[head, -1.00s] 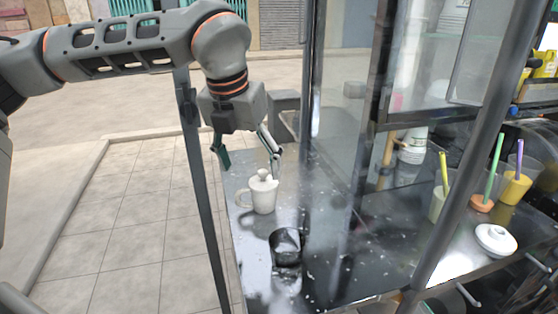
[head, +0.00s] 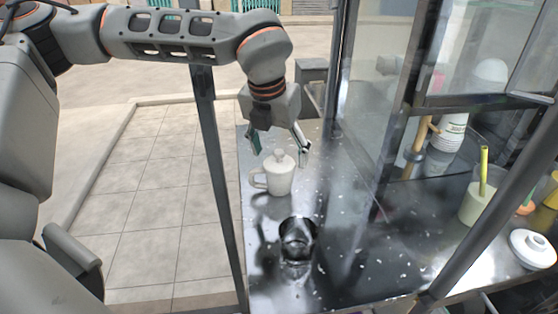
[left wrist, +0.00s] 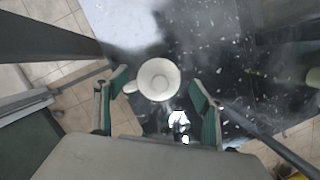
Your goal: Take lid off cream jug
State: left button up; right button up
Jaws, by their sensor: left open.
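The white cream jug (head: 278,181) stands upright on the dark shiny counter, its handle to the left. Its white lid (head: 280,160) with a round knob sits on top. My left gripper (head: 281,150) points down around the height of the knob, fingers spread and empty. In the left wrist view, the jug (left wrist: 158,79) shows from above between the open green-padded fingers of the left gripper (left wrist: 159,87), with no clear contact. My right gripper is not in view.
A dark glass (head: 298,240) stands on the counter (head: 350,255) in front of the jug. A cup with a yellow straw (head: 470,205) and a white round lid-like piece (head: 532,249) are at the right. A dark post (head: 218,190) rises left of the counter; glass panels stand behind.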

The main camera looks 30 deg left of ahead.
pick_arm(q)
jog(key=shift+w+f, duration=0.1)
jog(key=shift+f, duration=0.25)
jog(key=c, duration=1.1)
jog(key=shift+r, duration=0.1)
